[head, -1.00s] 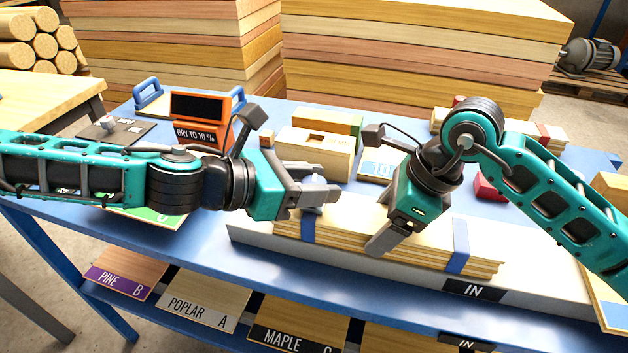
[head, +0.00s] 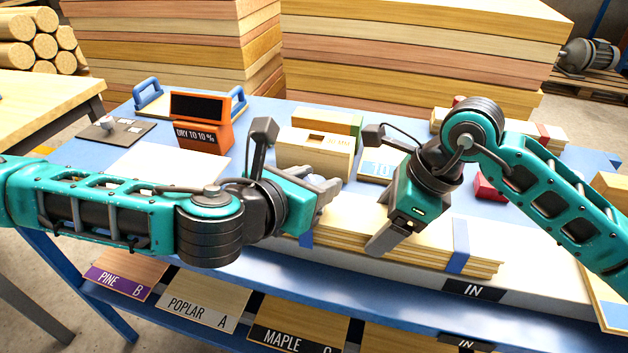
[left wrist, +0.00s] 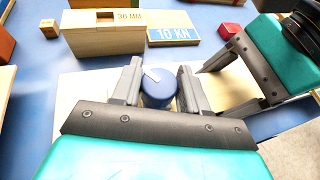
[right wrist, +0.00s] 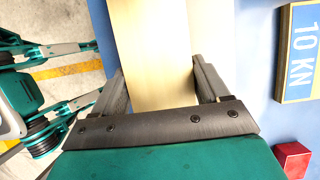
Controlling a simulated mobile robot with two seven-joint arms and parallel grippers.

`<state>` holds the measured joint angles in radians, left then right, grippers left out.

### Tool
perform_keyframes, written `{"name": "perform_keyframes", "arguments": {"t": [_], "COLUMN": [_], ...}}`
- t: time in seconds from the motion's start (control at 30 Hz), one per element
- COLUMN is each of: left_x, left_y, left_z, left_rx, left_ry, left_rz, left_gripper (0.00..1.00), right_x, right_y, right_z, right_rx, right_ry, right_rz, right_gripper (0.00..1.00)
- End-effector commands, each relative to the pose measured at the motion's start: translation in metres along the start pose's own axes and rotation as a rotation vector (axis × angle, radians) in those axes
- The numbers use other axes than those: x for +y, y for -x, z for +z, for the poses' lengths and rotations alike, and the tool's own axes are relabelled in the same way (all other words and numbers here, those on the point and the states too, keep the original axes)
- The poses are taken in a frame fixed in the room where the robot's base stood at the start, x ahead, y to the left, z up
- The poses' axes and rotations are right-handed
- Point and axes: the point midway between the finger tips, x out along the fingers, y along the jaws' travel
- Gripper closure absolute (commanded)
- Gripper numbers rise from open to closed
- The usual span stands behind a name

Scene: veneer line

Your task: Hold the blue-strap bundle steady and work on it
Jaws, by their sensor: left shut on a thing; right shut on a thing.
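The veneer bundle (head: 426,243) lies flat on a pale board on the blue bench, with one blue strap (head: 460,240) near its right end and another (head: 306,239) near its left end. My right gripper (head: 385,238) is shut across the bundle between the straps; in the right wrist view the pale sheets (right wrist: 160,60) pass between its fingers. My left gripper (head: 326,190) is shut on a round blue knob-like piece (left wrist: 158,90) with a white mark, above the bundle's left part. The left gripper partly hides the bundle's left end and strap.
Behind stand a wooden block with a slot (head: 315,152), an orange "DRY TO 10%" display (head: 202,135) and a blue "10 KN" plate (left wrist: 174,34). A red block (head: 488,188) sits right of my right gripper. Labelled veneer boards (head: 200,300) fill the lower shelf.

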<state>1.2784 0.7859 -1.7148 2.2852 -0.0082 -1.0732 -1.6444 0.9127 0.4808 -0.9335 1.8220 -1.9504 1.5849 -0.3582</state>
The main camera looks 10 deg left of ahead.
Motion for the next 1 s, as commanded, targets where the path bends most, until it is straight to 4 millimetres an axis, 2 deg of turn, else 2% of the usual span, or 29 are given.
{"name": "perform_keyframes", "arguments": {"t": [0.03,0.6,1.0], "left_x": [-0.0043,-0.0020,-0.0001], "left_y": [0.0000,-0.0006,-0.0002], "left_z": [-0.0007,0.0002,0.0001], "left_rx": [0.002,0.000,0.000], "left_ry": [0.020,0.207,0.265], "left_rz": [0.033,0.489,0.635], "left_gripper": [0.87,0.87,0.87], "right_x": [0.0005,0.0009,0.0012], "right_y": [0.0004,0.0003,0.0002], "right_z": [0.0013,0.0017,0.0019], "right_rx": [-0.003,-0.004,-0.005], "right_ry": [0.002,0.004,0.005], "right_rz": [0.000,0.001,0.002], "right_gripper": [0.71,0.71,0.71]}}
